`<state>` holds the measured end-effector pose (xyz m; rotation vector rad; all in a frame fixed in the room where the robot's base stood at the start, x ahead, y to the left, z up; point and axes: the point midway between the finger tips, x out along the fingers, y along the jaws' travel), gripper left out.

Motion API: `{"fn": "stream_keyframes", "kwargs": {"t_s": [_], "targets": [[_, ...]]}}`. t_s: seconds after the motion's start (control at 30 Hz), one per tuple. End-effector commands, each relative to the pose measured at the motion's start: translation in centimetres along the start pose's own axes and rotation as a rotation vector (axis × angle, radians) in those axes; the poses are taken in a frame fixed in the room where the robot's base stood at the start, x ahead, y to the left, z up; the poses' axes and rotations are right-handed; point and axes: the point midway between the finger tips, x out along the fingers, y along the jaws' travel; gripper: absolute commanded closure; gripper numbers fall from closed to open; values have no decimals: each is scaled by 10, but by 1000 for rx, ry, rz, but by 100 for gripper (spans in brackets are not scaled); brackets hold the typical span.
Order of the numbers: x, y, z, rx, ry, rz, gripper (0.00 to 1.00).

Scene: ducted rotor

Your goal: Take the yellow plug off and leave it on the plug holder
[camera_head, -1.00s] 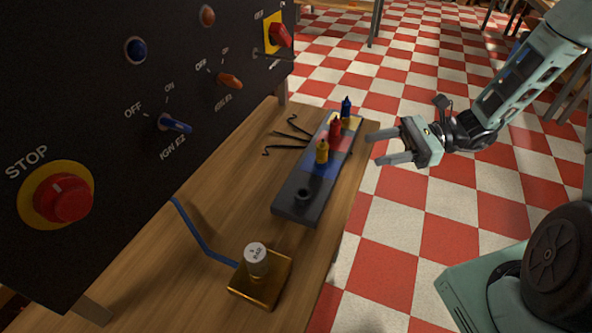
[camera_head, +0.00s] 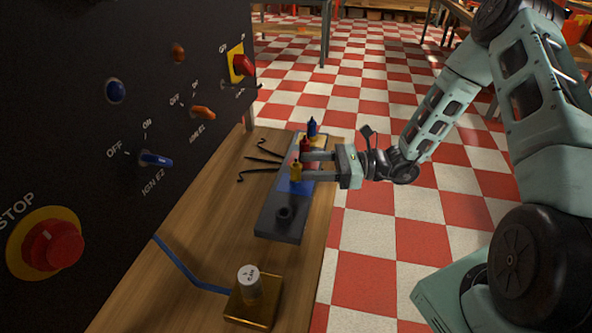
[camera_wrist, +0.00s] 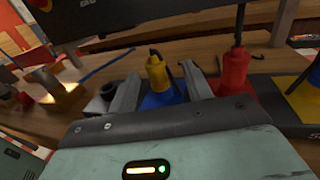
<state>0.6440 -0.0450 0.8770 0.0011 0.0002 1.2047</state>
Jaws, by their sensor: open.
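The yellow plug (camera_head: 295,171) stands upright on the blue part of a long dark strip (camera_head: 277,230) on the wooden bench. My gripper (camera_head: 303,166) is open and reaches in from the right, level with the plug. In the wrist view the yellow plug (camera_wrist: 157,77) shows between the two fingers (camera_wrist: 163,88), with a gap on each side. A black round socket (camera_head: 285,212), empty on top, stands at the near end of the strip and may be the plug holder. It also shows left of the fingers in the wrist view (camera_wrist: 101,104).
A red plug (camera_head: 306,146) stands just behind the yellow one, close to my far finger. A blue plug (camera_head: 312,127) is farther back. The dark control panel (camera_head: 100,150) rises at left; a brass block (camera_head: 247,312) sits in front.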

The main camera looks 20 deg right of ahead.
Motion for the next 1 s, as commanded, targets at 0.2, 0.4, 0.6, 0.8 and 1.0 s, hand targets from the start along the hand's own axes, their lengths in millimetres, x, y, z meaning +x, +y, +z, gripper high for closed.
{"fn": "stream_keyframes", "kwargs": {"t_s": [0.2, 0.4, 0.6, 0.8, 1.0], "targets": [[16, 2, 0, 0, 0, 3, 50], [45, 7, 0, 0, -1, 4, 50], [59, 6, -1, -1, 0, 0, 50], [59, 6, -1, -1, 0, -1, 53], [59, 6, -1, -1, 1, 0, 98]]}}
